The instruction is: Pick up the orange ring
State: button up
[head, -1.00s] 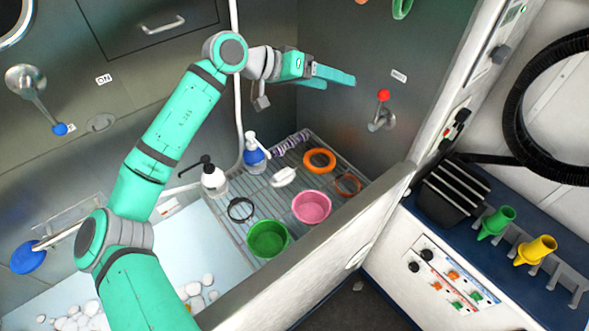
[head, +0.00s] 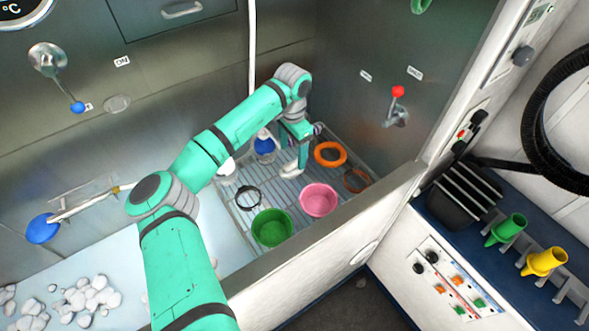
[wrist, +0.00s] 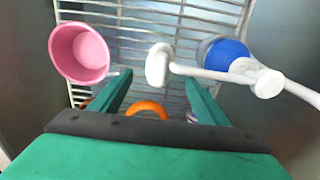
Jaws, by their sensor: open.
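The orange ring (head: 330,163) lies flat on the wire rack (head: 233,213), right of my gripper (head: 303,160) in the head view. My gripper is open and empty, pointing down above the rack. In the wrist view, part of the orange ring (wrist: 148,104) shows as an arch between the two fingers of my gripper (wrist: 158,92). The rest of the ring is hidden behind the gripper body. I see no contact between fingers and ring.
A pink bowl (head: 318,201), a green bowl (head: 271,228), a black ring (head: 240,203) and a brown ring (head: 355,187) share the rack. A blue bottle (wrist: 226,54) with a white pump and a white object (wrist: 158,64) are close by. A wall edge (head: 330,243) borders the rack.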

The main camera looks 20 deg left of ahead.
aim_at(292, 164)
jog(key=shift+s+f, duration=0.15)
jog(key=shift+f, duration=3)
jog(key=c, duration=1.2)
